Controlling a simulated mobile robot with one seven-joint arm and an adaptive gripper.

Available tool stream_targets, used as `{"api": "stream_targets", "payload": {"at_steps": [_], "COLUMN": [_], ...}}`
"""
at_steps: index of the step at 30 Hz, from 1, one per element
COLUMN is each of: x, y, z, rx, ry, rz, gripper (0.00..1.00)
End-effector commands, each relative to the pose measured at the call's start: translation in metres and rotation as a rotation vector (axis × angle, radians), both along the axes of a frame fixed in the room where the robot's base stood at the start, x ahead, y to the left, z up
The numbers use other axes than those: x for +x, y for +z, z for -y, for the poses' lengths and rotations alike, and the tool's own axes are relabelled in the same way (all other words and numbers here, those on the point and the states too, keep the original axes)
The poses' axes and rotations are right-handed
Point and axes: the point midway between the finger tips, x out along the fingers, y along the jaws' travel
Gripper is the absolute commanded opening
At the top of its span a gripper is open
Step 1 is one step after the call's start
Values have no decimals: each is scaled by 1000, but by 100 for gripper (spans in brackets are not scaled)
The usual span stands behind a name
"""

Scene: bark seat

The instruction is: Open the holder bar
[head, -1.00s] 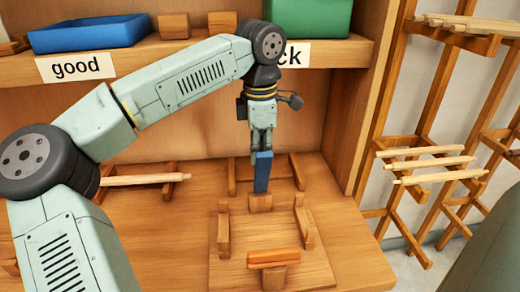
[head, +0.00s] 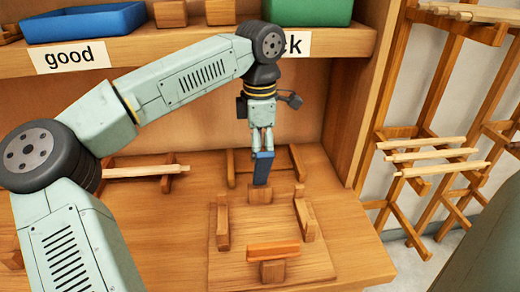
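A wooden jig plate (head: 225,268) lies on the bench, with upright wooden pieces around it. An orange-brown bar (head: 273,252) lies across a wooden block at its front; it appears to be the holder bar, though I cannot be sure. My gripper (head: 262,180) points down over the back of the jig, just above or touching a small wooden block (head: 260,195); contact cannot be told. A blue slab-like part is at the ends of its fingers. I cannot tell whether this is the fingertips or a held piece. My gripper is apart from the orange-brown bar.
A pale stick (head: 146,171) rests on a wooden support at left. A low rack (head: 230,168) stands behind the jig. A shelf with a blue tray (head: 82,24) and green bin (head: 308,11) is above. Stick racks (head: 430,155) stand at right.

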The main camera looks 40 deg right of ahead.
Motion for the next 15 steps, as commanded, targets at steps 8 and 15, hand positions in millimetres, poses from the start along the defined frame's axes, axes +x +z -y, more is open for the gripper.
{"api": "stream_targets", "payload": {"at_steps": [8,15], "x": [3,0], "y": [8,59], "z": [1,0], "rx": [-3,-5], "ry": [7,5], "rz": [4,6], "gripper": [44,44]}}
